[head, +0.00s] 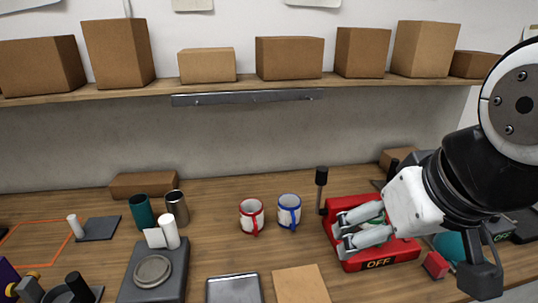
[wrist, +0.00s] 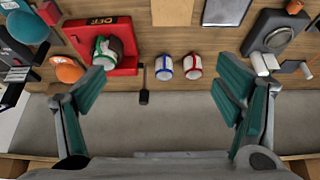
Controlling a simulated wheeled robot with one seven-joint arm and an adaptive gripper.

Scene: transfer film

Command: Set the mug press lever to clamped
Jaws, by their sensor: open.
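The red mug press (head: 378,264) with an "OFF" label stands on the bench at right. It also shows upside down at upper left in the wrist view (wrist: 126,64). A white and green mug (wrist: 108,50) sits in it. The lever (head: 321,178) stands upright at the press's left side, with a black grip on top; in the wrist view its black grip (wrist: 143,97) is beside the press. My gripper (head: 340,233) is open and empty. In the head view its fingers overlap the press and hide much of the mug. No contact with the lever shows.
A red-handled mug (head: 251,216) and a blue-handled mug (head: 289,211) stand left of the lever. A grey device (head: 140,287) with a round plate stands further left. A red block (head: 435,264) lies right of the press. A shelf (head: 220,88) with boxes runs above.

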